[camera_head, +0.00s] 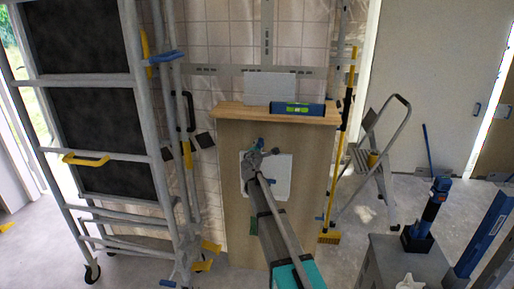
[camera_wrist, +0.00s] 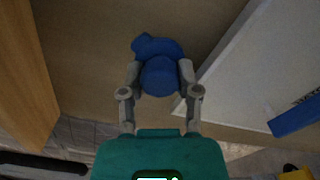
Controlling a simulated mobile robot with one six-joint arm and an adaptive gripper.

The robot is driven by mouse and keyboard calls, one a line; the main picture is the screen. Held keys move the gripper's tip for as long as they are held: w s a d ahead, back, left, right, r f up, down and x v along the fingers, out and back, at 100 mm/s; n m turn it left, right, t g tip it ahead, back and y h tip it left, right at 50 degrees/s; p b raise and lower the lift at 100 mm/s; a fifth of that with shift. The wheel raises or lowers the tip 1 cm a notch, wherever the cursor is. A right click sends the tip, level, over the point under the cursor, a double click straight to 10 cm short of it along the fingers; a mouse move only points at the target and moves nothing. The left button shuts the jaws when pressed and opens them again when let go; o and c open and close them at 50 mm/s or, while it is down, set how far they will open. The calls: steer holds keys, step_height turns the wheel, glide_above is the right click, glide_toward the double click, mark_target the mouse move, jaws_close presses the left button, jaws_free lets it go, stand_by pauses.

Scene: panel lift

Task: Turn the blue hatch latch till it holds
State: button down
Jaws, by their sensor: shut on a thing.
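The blue hatch latch (camera_wrist: 158,47) shows in the wrist view against a brown wooden face, with a rounded blue part between my fingers. My gripper (camera_wrist: 160,78) is shut on it, with a grey finger on each side. In the head view a small bit of the blue latch (camera_head: 259,143) shows just above my gripper (camera_head: 262,156), at the front of the wooden cabinet. A white hatch panel (camera_head: 282,178) lies behind my arm there. My gripper and arm hide part of the latch and panel.
A blue level (camera_head: 298,108) lies on the wooden top (camera_head: 228,110). A wheeled scaffold (camera_head: 150,100) stands close on the left. A yellow broom (camera_head: 330,237) and a stepladder (camera_head: 385,170) stand on the right.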

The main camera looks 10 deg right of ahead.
steer(key=n, duration=0.6)
stand_by(0.4)
steer(key=shift+c, duration=1.5)
jaws_free()
steer(key=v, duration=1.2)
